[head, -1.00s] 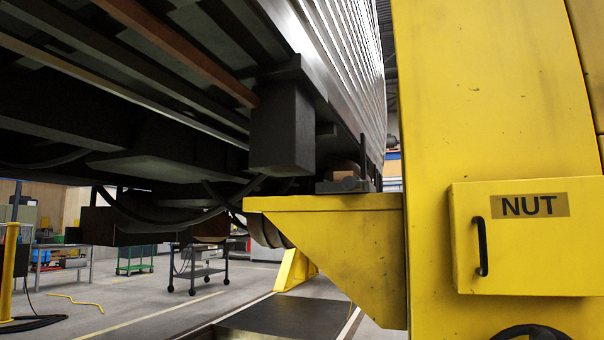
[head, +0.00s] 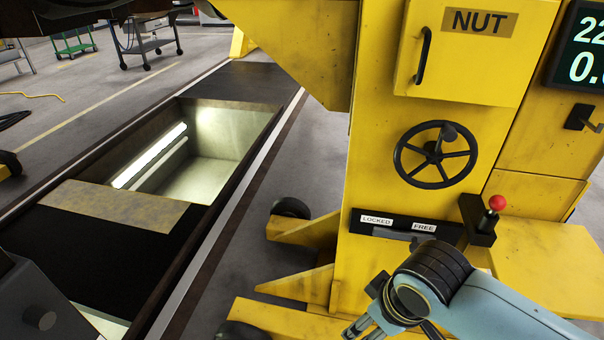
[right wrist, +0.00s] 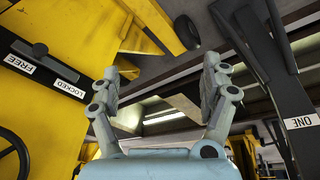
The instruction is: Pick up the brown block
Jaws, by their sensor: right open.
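I cannot make out the brown block in either current view. My right gripper (head: 368,322) shows at the bottom of the head view, in front of the base of the yellow lifting jack (head: 375,120). Its two fingers also stand wide apart in the right wrist view (right wrist: 160,85), with nothing between them. My left gripper is not in view.
The jack carries a NUT box (head: 465,55), a black handwheel (head: 436,154) and a red-knobbed lever (head: 497,203) by LOCKED and FREE labels. Its yellow legs (head: 300,290) spread low. An open, lit pit (head: 220,150) lies to the left, partly covered by a tan plate (head: 115,210).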

